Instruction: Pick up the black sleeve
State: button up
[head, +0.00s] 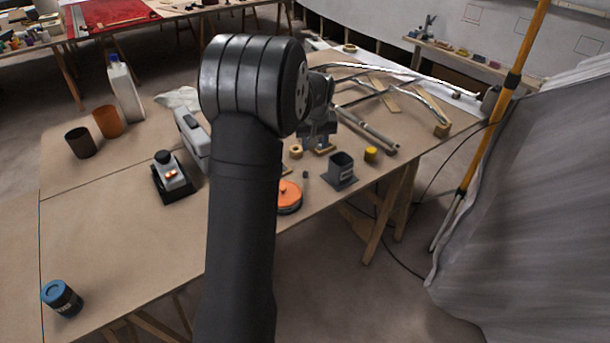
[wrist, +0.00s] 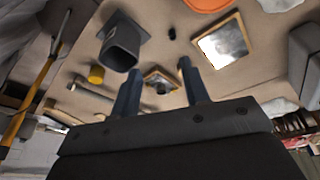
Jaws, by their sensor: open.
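A small black cylinder, which looks like the black sleeve (head: 305,174), stands on the tan table between an orange round case and a dark grey square socket. In the wrist view the sleeve (wrist: 172,33) shows beyond the fingertips, near the top middle. My gripper (head: 318,143) is above the table, behind the sleeve in the head view. In the wrist view its two fingers (wrist: 160,68) are apart, with nothing held between them. A wooden square piece (wrist: 148,80) shows between and behind the fingers. My arm hides part of the table in the head view.
A tan ring (head: 296,152) is near my gripper. Metal tubes (head: 365,128) lie farther back. A wood-framed shiny plate (wrist: 222,43) is right of the sleeve. The table's front left is mostly clear.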

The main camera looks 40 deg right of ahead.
jog(key=w+a+f+m+h, duration=0.3)
jog(key=w+a+m, duration=0.15)
jog(key=m, duration=0.35)
send_near(305, 172)
jog(key=f, duration=0.2)
jog(key=w+f, duration=0.1)
jog(key=shift+d+h, duration=0.35)
jog(key=shift+h, duration=0.05)
jog(key=shift+s+x, duration=0.15)
jog(key=shift+x, duration=1.15)
jog(key=shift+s+x, duration=0.15)
jog(key=shift+x, duration=1.2)
jog(key=shift+d, duration=0.1)
grip_shut()
